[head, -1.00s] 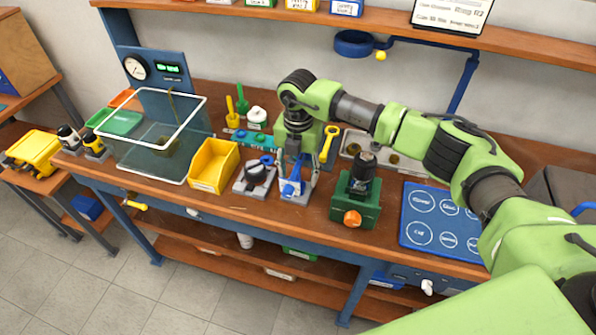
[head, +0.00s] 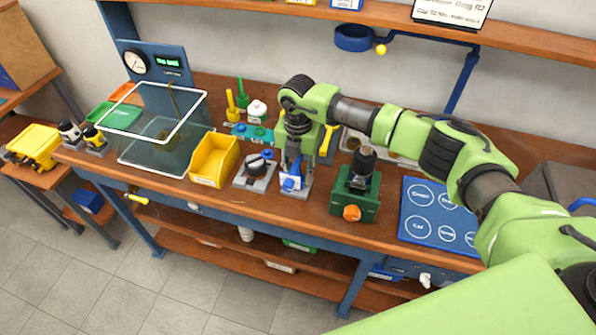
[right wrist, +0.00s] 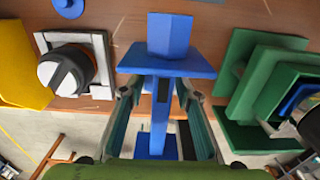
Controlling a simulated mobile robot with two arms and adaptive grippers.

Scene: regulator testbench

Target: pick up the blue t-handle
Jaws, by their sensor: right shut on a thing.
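The blue t-handle (right wrist: 160,108) stands between the fingers of my right gripper in the right wrist view, its stem pointing down the picture and a wider blue bar across it. In the head view a small part of the blue t-handle (head: 289,184) shows below the gripper, on a whitish stand on the bench. My right gripper (head: 294,178) points down over it and is shut on it; both fingers also show in the right wrist view (right wrist: 160,92). The fingers hide part of the handle. My left gripper is in neither view.
A black-knobbed device (head: 256,168) and a yellow bin (head: 215,160) stand to the left. A green block with an orange knob (head: 354,192) stands close on the right. A glass tank (head: 150,155) is farther left; a blue mat (head: 430,238) lies to the right.

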